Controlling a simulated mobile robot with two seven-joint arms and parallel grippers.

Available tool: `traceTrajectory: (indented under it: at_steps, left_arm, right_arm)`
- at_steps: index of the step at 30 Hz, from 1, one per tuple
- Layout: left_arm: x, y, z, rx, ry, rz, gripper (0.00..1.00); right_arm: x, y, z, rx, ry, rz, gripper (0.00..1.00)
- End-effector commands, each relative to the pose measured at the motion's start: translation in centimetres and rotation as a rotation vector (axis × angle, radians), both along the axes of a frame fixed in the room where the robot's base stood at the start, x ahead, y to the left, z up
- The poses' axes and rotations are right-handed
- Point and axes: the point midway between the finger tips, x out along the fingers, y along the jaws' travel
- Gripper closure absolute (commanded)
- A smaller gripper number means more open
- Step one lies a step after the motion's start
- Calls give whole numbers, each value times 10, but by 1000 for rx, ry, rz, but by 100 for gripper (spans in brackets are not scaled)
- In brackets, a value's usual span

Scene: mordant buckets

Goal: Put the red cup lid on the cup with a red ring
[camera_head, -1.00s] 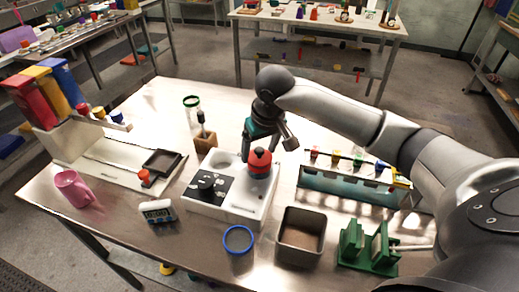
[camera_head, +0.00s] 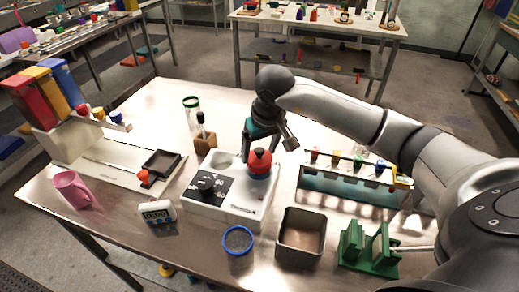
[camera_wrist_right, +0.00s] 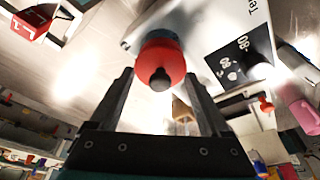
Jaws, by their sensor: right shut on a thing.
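The red cup lid (camera_head: 259,159), a dome with a black knob, is above the right side of the white device in the head view. It also shows between the fingers in the right wrist view (camera_wrist_right: 160,62). My right gripper (camera_head: 250,138) reaches down from above and is shut on the lid. The lid looks down on the cup, but full seating cannot be told. My left gripper is not in view.
The white device (camera_head: 232,211) has a black panel with a knob. A blue-ringed cup (camera_head: 238,241) and a metal bin (camera_head: 301,236) stand in front. A green-ringed cup (camera_head: 191,103) is behind. A bottle rack (camera_head: 350,186) and a green stand (camera_head: 368,247) are at right.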

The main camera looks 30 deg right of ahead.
Motion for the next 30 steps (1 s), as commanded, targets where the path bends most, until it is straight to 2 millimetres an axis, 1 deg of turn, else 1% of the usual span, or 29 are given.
traceTrajectory:
  at_steps: [22,23,27,30]
  left_arm:
    - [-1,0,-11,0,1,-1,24]
    - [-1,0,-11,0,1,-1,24]
    - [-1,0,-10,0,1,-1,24]
    - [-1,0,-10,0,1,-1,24]
  right_arm:
    - [0,0,-11,0,0,0,73]
    - [0,0,-11,0,0,0,17]
    - [0,0,-11,0,0,0,1]
    - [0,0,-11,0,0,0,0]
